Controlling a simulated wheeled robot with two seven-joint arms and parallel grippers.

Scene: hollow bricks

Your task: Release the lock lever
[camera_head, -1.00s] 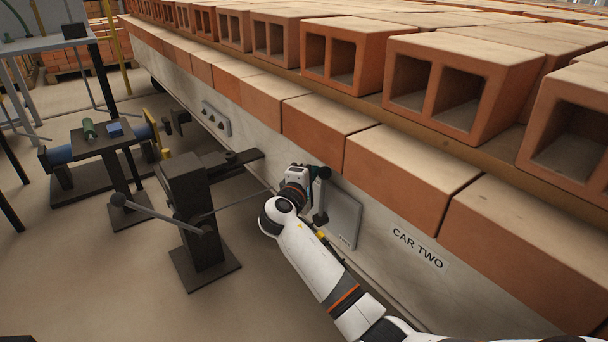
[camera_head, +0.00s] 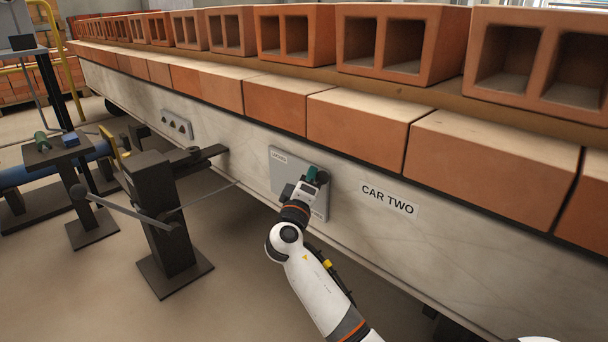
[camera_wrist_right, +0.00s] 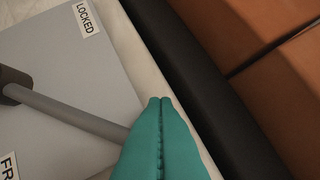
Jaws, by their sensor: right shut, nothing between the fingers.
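A grey lock plate (camera_head: 283,178) is mounted on the side of the car, with a LOCKED label near its top and another label, partly hidden, near its bottom. In the right wrist view the plate (camera_wrist_right: 60,65) shows the LOCKED label and part of a label reading "FR". The lock lever (camera_wrist_right: 75,113) is a grey rod with a dark end at the left; its other end runs behind my fingers. My right gripper (camera_head: 313,172) has teal fingers, shut and empty, over the plate's right side. In the wrist view its fingertips (camera_wrist_right: 161,100) overlap the lever; contact is unclear. My left gripper is out of view.
The car wall (camera_head: 450,240) carries a CAR TWO label (camera_head: 390,199) and rows of hollow bricks (camera_head: 400,45). A dark post (camera_head: 160,215) with a ball-ended rod (camera_head: 105,205) stands left of my right arm. Open floor lies between them.

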